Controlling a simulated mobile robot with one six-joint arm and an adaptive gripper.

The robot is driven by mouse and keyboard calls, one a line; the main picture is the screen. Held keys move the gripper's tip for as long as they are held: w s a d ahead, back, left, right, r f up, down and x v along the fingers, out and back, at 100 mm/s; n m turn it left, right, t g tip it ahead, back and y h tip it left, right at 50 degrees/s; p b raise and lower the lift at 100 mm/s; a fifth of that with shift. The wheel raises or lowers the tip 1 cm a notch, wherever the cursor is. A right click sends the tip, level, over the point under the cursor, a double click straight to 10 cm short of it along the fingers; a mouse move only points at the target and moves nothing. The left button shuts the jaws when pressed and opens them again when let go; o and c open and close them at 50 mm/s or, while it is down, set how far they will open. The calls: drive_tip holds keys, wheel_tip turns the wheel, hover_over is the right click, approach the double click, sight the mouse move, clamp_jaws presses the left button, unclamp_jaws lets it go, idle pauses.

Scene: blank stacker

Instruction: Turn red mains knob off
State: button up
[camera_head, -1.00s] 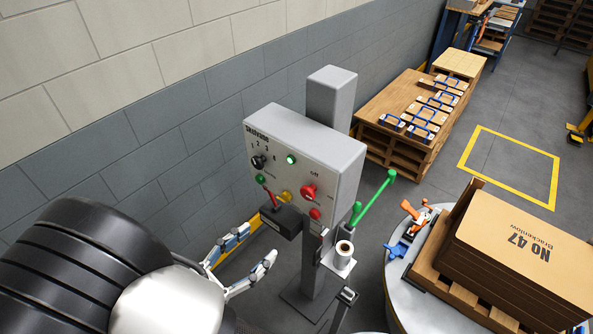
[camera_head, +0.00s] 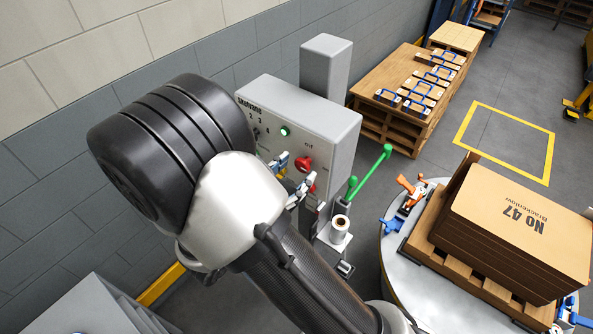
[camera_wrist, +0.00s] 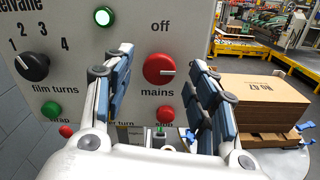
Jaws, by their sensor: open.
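The red mains knob (camera_wrist: 159,70) is a round dial on the grey control panel (camera_wrist: 210,20), between the labels "off" above and "mains" below. Its pale pointer line lies roughly sideways, toward the right, in the wrist view. It also shows as a red knob (camera_head: 303,164) in the head view. My gripper (camera_wrist: 157,88) is open, with one blue-padded finger to the left of the knob and the other to the right. The fingers look apart from the knob; the exact gap in depth cannot be told. In the head view my gripper (camera_head: 292,178) is just in front of the panel, partly behind my arm.
A black film turns dial (camera_wrist: 31,66), a lit green lamp (camera_wrist: 104,16), a green button (camera_wrist: 52,112) and red buttons share the panel. A green lever (camera_head: 370,174) stands right of it. A turntable (camera_head: 392,262) carries a pallet of boxes (camera_head: 510,228).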

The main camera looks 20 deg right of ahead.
drive_tip(key=shift+x, duration=0.85)
drive_tip(key=shift+c, duration=0.3)
drive_tip(key=c, duration=1)
